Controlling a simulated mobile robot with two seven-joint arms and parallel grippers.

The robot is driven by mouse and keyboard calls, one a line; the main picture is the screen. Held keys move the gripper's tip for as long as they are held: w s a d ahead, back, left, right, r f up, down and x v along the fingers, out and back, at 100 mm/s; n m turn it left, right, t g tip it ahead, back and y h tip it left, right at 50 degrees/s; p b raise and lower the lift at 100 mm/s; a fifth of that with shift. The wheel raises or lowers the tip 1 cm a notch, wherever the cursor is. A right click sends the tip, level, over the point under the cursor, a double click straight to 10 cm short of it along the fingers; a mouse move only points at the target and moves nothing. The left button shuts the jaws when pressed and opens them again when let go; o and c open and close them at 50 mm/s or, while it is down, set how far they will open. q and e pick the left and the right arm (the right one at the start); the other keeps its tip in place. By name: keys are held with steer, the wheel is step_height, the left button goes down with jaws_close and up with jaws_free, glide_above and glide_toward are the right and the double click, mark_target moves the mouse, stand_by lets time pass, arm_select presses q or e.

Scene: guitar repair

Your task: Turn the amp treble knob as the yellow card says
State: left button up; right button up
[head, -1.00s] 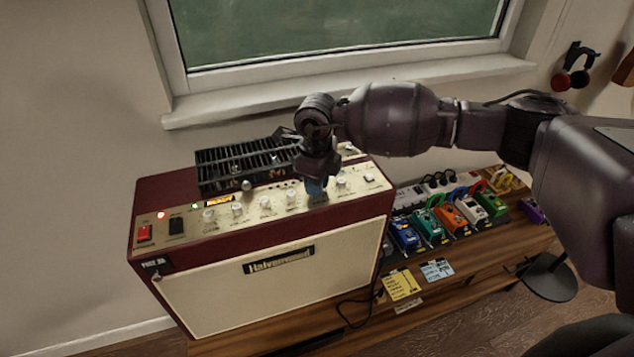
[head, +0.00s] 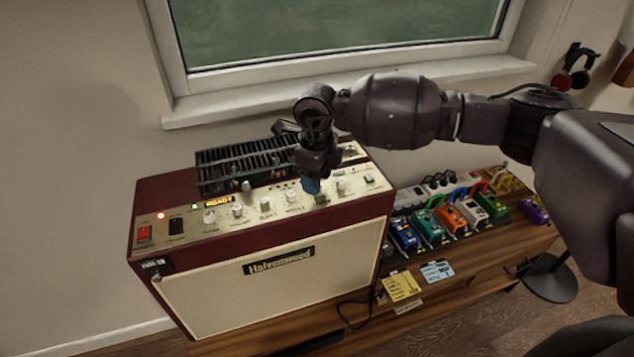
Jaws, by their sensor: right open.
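The amp (head: 240,285) is a dark red cabinet with a cream front, standing on a wooden bench. Its top panel carries a row of pale knobs, including one (head: 291,197) left of my right gripper and one (head: 341,188) right of it. A greyer knob (head: 321,199) shows just under the fingertips. The knob labels are too small to read, so I cannot tell which is treble. My right gripper (head: 312,186) points down over the panel, open and apparently just above the greyer knob. My left gripper is out of view.
A black grille-like unit (head: 225,172) lies on the amp behind the knobs. A red switch (head: 144,233) is at the panel's left end. Several coloured pedals (head: 437,226) stand right of the amp. The window sill (head: 250,108) is behind.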

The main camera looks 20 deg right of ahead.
step_height(320, 180, up, 9)
steer(key=shift+b, duration=0.3)
stand_by(0.4)
